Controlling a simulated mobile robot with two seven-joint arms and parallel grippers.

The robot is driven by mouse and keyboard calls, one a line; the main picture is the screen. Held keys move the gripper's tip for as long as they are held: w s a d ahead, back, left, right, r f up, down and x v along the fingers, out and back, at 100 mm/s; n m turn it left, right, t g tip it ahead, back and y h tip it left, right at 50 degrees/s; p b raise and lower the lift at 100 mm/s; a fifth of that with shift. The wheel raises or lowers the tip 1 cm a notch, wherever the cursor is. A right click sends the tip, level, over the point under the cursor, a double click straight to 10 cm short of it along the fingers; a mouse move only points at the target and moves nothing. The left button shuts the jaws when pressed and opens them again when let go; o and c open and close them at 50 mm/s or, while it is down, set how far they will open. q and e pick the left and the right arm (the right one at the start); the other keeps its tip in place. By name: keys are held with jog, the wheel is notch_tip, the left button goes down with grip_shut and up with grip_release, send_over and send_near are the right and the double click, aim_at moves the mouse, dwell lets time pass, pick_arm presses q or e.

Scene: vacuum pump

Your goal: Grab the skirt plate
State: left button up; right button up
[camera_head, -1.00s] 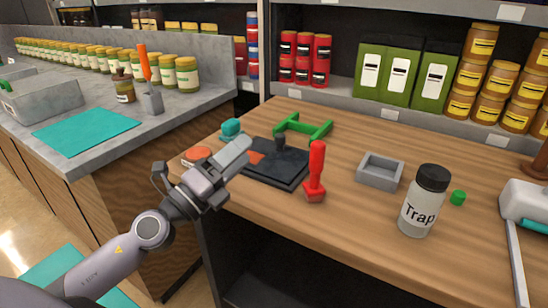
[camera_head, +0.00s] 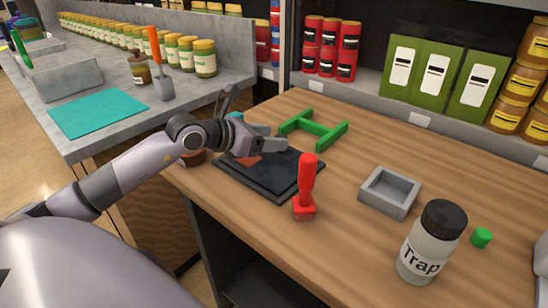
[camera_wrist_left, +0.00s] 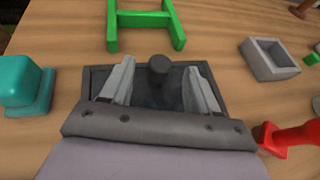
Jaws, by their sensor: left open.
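A black plate (camera_head: 272,178) lies on the wooden table, and a dark upright knob (camera_wrist_left: 159,68) stands on it. It looks like the skirt plate, though no label shows. My left gripper (camera_head: 273,138) is over the far part of the plate. In the left wrist view its two fingers (camera_wrist_left: 160,82) are spread, one on each side of the knob, with gaps on both sides. The gripper hides the knob in the head view. An orange-red patch (camera_head: 247,160) shows at the plate's left part. My right gripper is out of view.
A green H-shaped frame (camera_head: 312,129) lies just behind the plate. A red-handled tool (camera_head: 305,190) stands at its front right, a teal block (camera_wrist_left: 22,80) to its left. A grey open box (camera_head: 390,190) and a Trap jar (camera_head: 432,243) stand farther right.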

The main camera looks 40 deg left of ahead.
pick_arm(q)
jog(key=shift+p+x, duration=0.45)
jog(key=shift+x, duration=2.6)
jog(key=shift+s+f, duration=0.1)
grip_shut()
